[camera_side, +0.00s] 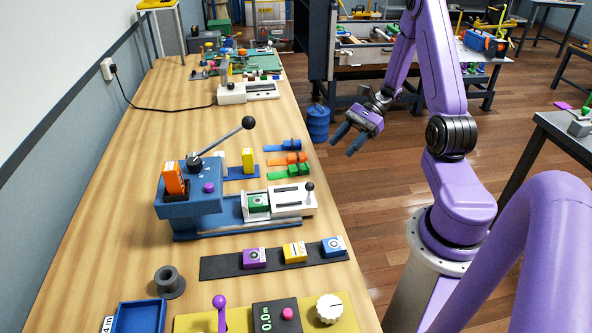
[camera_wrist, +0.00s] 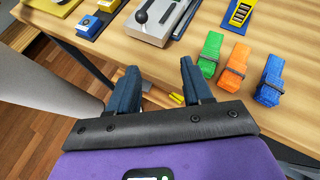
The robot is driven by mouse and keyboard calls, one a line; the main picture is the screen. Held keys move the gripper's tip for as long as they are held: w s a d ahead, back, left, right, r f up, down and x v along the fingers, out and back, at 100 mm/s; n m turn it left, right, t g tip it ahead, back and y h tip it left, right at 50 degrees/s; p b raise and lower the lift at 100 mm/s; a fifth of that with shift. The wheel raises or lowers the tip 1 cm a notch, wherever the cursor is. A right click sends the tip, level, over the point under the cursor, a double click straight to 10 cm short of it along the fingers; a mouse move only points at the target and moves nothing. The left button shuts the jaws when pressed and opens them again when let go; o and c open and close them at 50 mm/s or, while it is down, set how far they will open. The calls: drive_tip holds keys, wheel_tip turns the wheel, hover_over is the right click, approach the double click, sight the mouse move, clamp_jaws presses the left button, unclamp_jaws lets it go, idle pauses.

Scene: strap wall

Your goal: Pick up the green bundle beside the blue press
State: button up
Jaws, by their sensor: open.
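The green bundle (camera_side: 289,171) is a rolled strap lying on the wooden bench, behind the right end of the blue press (camera_side: 190,205). In the wrist view the green bundle (camera_wrist: 210,53) lies on the bench beyond and to the right of my fingers. The press has a black lever and a white slide with a green block (camera_side: 258,203) on it. My gripper (camera_side: 348,140) is open and empty, in the air off the bench's right edge. Its two dark blue fingers also show in the wrist view (camera_wrist: 160,76), apart from every bundle.
An orange bundle (camera_side: 288,159) and a blue bundle (camera_side: 284,146) lie in a row beside the green one. A yellow block (camera_side: 248,160) stands nearby. A dark strip (camera_side: 219,266) with purple, yellow and blue blocks lies in front of the press.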

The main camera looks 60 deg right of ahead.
sight(307, 164)
drive_tip(key=s+d+f+m+t+h, duration=0.1)
drive_tip(key=s+d+f+m+t, duration=0.15)
drive_tip(key=d+m+t, duration=0.45)
drive_tip(key=shift+n+g, duration=0.3)
drive_tip(key=shift+g, duration=0.5)
drive_tip(key=x, duration=0.5)
drive_tip(key=w+d+x, duration=0.1)
drive_tip(key=x, duration=1.1)
drive_tip(key=shift+w+d+f, duration=0.25)
drive_tip(key=shift+d+f, duration=0.05)
drive_tip(key=c, duration=0.8)
